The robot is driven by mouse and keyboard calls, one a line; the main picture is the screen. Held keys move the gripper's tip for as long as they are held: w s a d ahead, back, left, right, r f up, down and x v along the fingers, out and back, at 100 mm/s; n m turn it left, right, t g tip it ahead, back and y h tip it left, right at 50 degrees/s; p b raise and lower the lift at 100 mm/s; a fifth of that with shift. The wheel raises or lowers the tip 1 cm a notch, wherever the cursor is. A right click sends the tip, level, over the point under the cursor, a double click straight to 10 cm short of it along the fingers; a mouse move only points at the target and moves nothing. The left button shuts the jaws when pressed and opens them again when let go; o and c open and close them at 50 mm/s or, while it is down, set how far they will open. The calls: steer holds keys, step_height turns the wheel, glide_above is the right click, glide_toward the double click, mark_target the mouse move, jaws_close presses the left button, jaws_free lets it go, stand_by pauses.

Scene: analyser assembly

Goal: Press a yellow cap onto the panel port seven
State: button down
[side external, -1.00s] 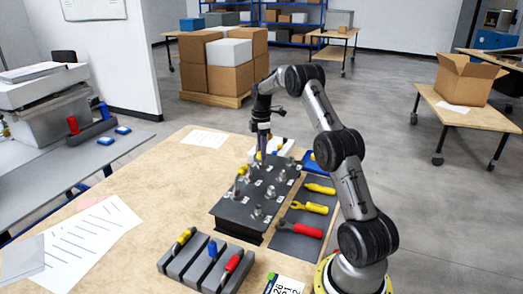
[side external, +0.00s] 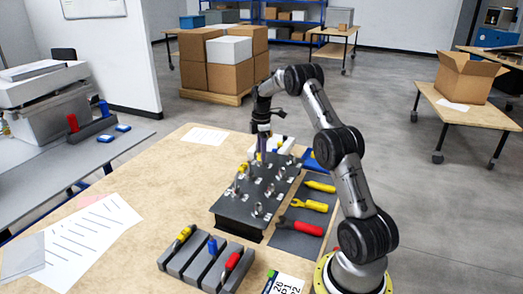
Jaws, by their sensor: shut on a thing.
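A dark panel (side external: 238,208) with several metal ports, some with small white labels, sits on the wooden table. My gripper (side external: 262,160) points down at the panel's far left part, over a port. It is shut on a small yellow cap, which is mostly hidden by the fingers. Whether the cap touches the port is too small to tell. Another yellow cap (side external: 243,168) shows on the panel's left side. The port numbers are not readable at this size.
A grey rack (side external: 171,262) with yellow, blue and red tools stands at the front. A dark mat (side external: 283,240) with yellow and red tools lies right of the panel. White papers (side external: 90,232) lie at the left. The table's left middle is clear.

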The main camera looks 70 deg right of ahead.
steer(key=shift+f, duration=0.25)
steer(key=shift+c, duration=1.8)
jaws_free()
step_height(320, 180, up, 14)
steer(key=shift+f, duration=0.15)
